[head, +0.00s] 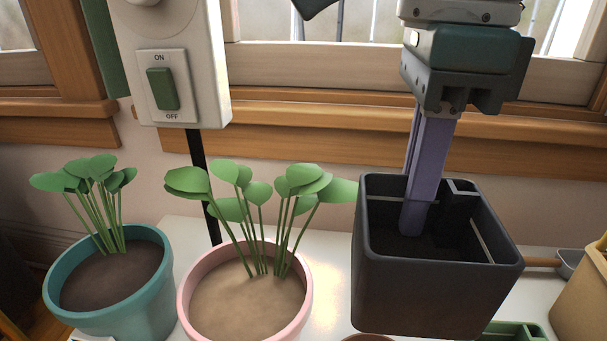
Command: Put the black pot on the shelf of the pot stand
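The black pot (425,290) is square and dark, at the right in the head view. My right gripper (415,225) is above it, with its purple-grey fingers reaching down inside the pot. Its fingertips are partly hidden in the dark interior, and I cannot tell whether they are apart, together or pressing on a wall. I cannot tell whether the pot rests on the white surface (335,270) or hangs a little above it. No part of the view is clearly the pot stand's shelf.
A pink pot (190,300) with a leafy plant stands left of the black pot, its leaves close to the rim. A teal pot (155,300) stands farther left. A white switch box (210,70) is above on a black pole. A tan pot (580,300) is at far right.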

